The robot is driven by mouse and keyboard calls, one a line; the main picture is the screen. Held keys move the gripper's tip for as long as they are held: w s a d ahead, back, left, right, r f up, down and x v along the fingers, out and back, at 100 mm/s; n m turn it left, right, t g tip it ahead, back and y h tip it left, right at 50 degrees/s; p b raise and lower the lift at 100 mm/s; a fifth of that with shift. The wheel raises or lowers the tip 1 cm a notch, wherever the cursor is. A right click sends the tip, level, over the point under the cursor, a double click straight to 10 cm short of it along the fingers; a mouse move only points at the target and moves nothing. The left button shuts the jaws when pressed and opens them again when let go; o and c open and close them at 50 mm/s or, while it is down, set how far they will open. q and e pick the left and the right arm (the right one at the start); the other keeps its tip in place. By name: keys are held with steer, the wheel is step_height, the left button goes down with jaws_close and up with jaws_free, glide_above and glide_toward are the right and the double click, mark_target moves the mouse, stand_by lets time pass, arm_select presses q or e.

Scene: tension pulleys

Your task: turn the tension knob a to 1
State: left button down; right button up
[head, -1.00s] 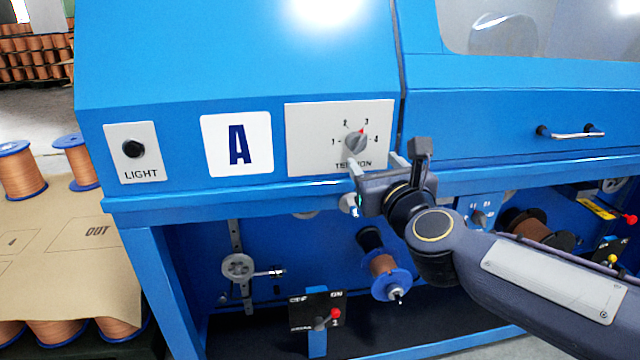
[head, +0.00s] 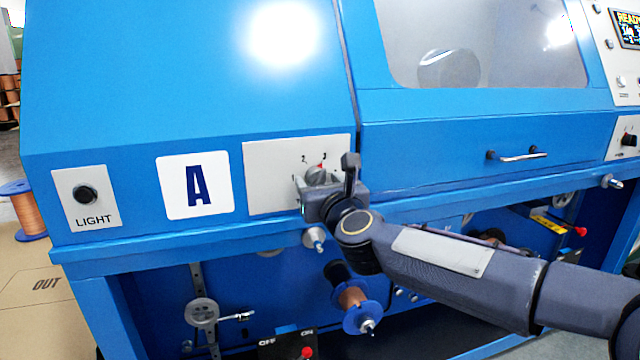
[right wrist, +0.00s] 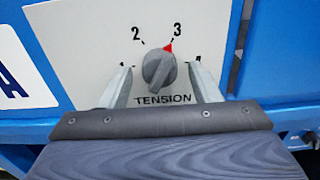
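The tension knob (right wrist: 159,69) is a grey dial with a red pointer, on a white plate (right wrist: 95,40) marked 1 to 4 and TENSION. In the right wrist view its red pointer is at 3. In the head view the knob (head: 316,174) is partly covered by my right gripper, beside the big A label (head: 195,185). My right gripper (right wrist: 160,84) is open, with one finger on each side of the knob's lower part. Gaps show between the fingers and the knob. The fingers partly cover the 1 and 4 marks. My left gripper is not in view.
A black LIGHT knob (head: 86,194) is at the left of the blue panel. A drawer handle (head: 516,155) is to the right. Below the panel ledge are a copper spool (head: 352,298) and a pulley (head: 202,313).

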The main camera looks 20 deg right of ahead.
steer(key=c, duration=0.9)
steer(key=shift+c, duration=0.2)
steer(key=shift+n, duration=0.3)
steer(key=n, duration=0.4)
steer(key=n+p, duration=0.1)
steer(key=n, duration=0.5)
steer(key=shift+d+r+p, duration=0.1)
steer(key=shift+p, duration=0.3)
steer(key=n+p, duration=0.1)
steer(key=n, duration=0.2)
steer(key=shift+n, duration=0.3)
steer(key=n+p, duration=0.1)
steer(key=n, duration=0.2)
steer(key=shift+n+p, duration=0.3)
steer(key=n+p, duration=0.2)
steer(key=n, duration=0.4)
